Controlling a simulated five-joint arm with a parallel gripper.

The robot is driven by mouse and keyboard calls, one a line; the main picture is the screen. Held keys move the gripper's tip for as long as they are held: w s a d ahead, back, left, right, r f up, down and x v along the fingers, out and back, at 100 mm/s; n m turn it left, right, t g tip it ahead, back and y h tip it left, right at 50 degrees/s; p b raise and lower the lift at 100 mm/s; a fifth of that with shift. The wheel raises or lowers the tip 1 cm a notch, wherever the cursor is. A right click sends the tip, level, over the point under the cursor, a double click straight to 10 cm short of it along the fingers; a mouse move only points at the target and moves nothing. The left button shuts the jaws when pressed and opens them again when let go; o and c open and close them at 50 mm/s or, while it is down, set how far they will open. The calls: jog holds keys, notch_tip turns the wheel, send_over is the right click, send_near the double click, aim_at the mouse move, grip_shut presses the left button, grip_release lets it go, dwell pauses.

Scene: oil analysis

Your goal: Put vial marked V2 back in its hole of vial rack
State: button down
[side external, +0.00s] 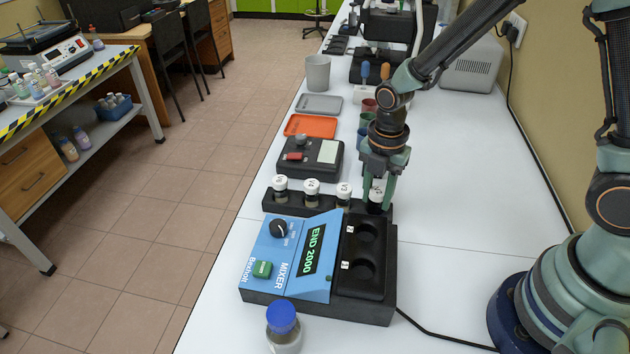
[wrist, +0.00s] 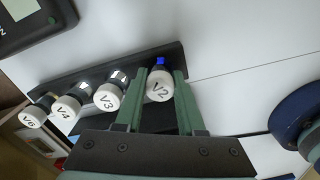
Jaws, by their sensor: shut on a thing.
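The vial marked V2 (side external: 376,193) is upright between the fingers of my gripper (side external: 378,187), at the right end of the black vial rack (side external: 327,201). In the wrist view, its white cap (wrist: 159,87) sits between the two green fingers (wrist: 159,100), which are closed on it. Its lower part is at the rack's end position; I cannot tell how deep it sits in the hole. The white-capped vials V3 (wrist: 107,97), V4 (wrist: 67,107) and V6 (wrist: 34,116) stand in a row in the rack (wrist: 140,60).
The blue mixer (side external: 290,250), showing "END 2000", stands in front of the rack; its two wells (side external: 362,268) look empty. A blue-capped bottle (side external: 283,322) stands at the near edge. A dark device (side external: 309,160) and orange tray (side external: 310,126) lie behind.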

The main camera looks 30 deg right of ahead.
jog(key=shift+c, duration=0.6)
grip_release()
jog(key=shift+r, duration=3.55)
jog(key=s+d+r+m+t, duration=0.2)
jog(key=r+m, duration=0.5)
jog(key=m, duration=0.4)
jog(key=s+d+r+m+t, duration=0.3)
jog(key=r+m, duration=0.4)
jog(key=m, duration=0.4)
jog(key=shift+s+d+m+t, duration=0.3)
jog(key=shift+s+d+m, duration=0.1)
jog(key=shift+s+d, duration=0.25)
